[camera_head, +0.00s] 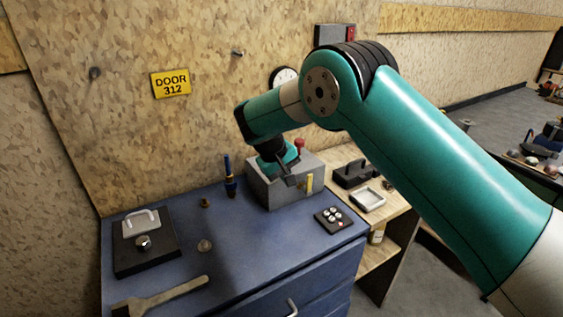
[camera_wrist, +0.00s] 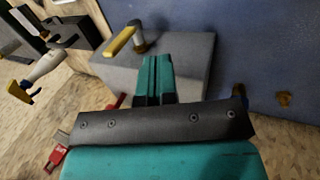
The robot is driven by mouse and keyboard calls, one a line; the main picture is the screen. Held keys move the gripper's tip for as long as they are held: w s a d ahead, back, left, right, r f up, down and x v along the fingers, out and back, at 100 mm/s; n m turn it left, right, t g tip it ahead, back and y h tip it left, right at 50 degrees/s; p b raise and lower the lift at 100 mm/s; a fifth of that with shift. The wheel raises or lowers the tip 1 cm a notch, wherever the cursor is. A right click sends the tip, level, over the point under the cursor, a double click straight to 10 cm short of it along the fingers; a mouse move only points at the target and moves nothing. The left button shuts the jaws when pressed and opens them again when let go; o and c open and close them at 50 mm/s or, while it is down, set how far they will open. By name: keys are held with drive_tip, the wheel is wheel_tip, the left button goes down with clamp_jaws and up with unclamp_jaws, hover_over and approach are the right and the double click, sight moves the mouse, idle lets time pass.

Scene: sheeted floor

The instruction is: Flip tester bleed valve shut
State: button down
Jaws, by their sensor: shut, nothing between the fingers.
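The tester is a grey box (camera_head: 262,190) on the blue cabinet; its top also shows in the wrist view (camera_wrist: 190,52). A yellow lever (camera_head: 309,183), which looks like the bleed valve, is at its right front side. In the wrist view the yellow lever (camera_wrist: 121,40) joins a round metal stem and points down-left. My gripper (camera_head: 289,181) is over the box, just left of the lever. In the wrist view its teal fingers (camera_wrist: 157,62) are shut together and empty, apart from the lever in the picture. The gripper partly hides the box top in the head view.
A wooden shelf (camera_head: 392,205) at right holds a white tray (camera_head: 368,199). A red knob (camera_head: 300,144) rises behind the gripper.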

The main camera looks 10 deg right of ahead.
sight(307, 188)
drive_tip(key=shift+w+d+f+p, duration=0.25)
drive_tip(key=shift+d+f+p, duration=0.2)
drive_tip(key=shift+d, duration=0.35)
drive_tip(key=shift+w+d+f+p, duration=0.25)
drive_tip(key=shift+d+f+p, duration=0.2)
drive_tip(key=shift+d, duration=0.35)
drive_tip(key=shift+w+d+f+p, duration=0.25)
drive_tip(key=shift+d+f+p, duration=0.2)
drive_tip(key=shift+d, duration=0.35)
drive_tip(key=shift+r, duration=0.1)
drive_tip(key=shift+d, duration=0.3)
drive_tip(key=shift+w+y, duration=0.1)
drive_tip(key=shift+y, duration=0.3)
